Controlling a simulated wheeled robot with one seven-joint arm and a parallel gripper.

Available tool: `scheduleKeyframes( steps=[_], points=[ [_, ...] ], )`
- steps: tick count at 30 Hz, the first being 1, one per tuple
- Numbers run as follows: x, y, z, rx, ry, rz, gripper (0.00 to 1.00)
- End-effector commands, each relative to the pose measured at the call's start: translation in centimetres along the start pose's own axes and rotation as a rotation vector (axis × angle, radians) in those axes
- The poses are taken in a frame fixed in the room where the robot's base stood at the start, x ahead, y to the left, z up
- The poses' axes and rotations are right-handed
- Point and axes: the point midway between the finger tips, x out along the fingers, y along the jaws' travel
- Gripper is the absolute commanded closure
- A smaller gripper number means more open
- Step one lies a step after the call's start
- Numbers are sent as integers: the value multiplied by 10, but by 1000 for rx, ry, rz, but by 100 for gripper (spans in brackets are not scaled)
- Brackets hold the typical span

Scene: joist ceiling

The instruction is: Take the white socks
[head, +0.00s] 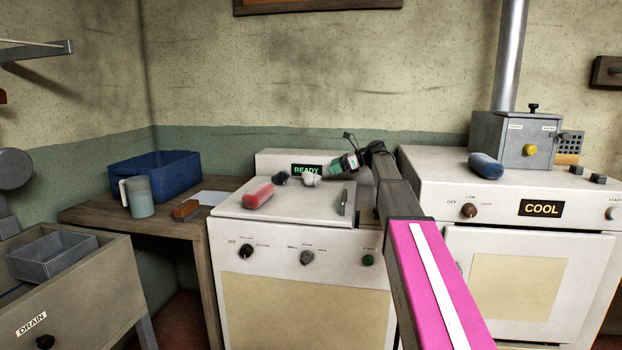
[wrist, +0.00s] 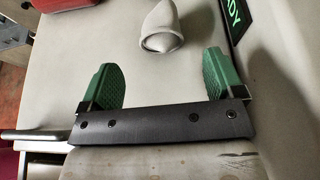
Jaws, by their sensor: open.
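A small white rolled bundle, which looks like the white socks (head: 311,179), lies on top of the left white machine, below its READY sign. In the wrist view the white socks (wrist: 161,27) sit just beyond the fingertips, roughly centred between them and apart from both. My gripper (head: 342,166) is just right of the socks in the head view. Its two green fingers are spread wide with nothing between them in the wrist view (wrist: 163,72).
A red roll (head: 258,195) and a small dark bundle (head: 282,177) lie left of the socks on the left machine (head: 230,210). A wooden table (head: 100,210) holds a blue bin (head: 155,175) and a mug (head: 140,197). A blue roll (head: 486,165) lies on the COOL machine (head: 425,170).

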Motion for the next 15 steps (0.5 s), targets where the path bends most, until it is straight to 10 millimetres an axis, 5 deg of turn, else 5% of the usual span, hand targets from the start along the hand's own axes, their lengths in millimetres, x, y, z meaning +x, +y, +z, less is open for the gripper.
scheduleKeyframes(
  steps=[15],
  points=[
    [56,0,0,0,0,0,13]
  ],
)
